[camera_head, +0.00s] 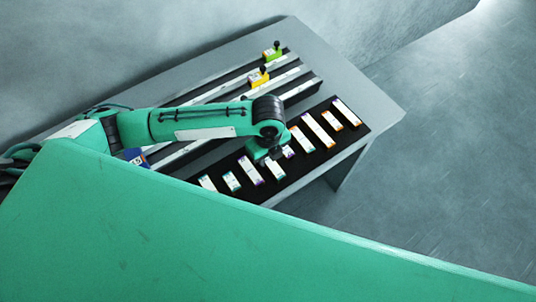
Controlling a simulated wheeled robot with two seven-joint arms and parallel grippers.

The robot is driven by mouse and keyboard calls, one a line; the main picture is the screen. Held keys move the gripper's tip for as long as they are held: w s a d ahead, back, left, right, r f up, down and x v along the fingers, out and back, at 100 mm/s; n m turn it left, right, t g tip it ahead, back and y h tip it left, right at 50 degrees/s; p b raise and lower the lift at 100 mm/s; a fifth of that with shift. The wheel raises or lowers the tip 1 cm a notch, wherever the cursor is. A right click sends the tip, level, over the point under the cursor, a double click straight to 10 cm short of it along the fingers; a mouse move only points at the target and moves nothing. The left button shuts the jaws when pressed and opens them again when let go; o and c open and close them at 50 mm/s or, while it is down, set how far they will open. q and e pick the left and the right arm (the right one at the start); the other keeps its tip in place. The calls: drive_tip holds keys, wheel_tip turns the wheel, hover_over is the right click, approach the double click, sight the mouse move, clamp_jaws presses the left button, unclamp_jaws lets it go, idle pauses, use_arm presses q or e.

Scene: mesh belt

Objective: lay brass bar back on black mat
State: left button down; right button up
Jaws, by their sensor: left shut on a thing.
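The black mat (364,127) lies along the front right edge of the grey table. Several pale bars with coloured end marks lie across it in a row, among them one with an orange end (319,130). My left gripper (265,157) points down over the middle of the mat, near a short visible piece of a bar (288,152). It is shut on the brass bar, but the hand hides the held piece, and I cannot tell whether it touches the mat. My right gripper is out of view.
Dark slotted rails with pale strips (285,79) run behind the mat. A green block with a black knob (273,53), a yellow one (258,78) and a blue block (135,156) stand on them. The table's right end (375,98) is bare.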

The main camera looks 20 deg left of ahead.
sight(268, 159)
use_arm(q)
drive_tip(key=c, duration=1.1)
unclamp_jaws()
drive_tip(key=shift+f, duration=0.1)
wheel_tip(268, 159, up, 12)
drive_tip(key=shift+r+b, duration=0.15)
drive_tip(key=shift+b, duration=0.45)
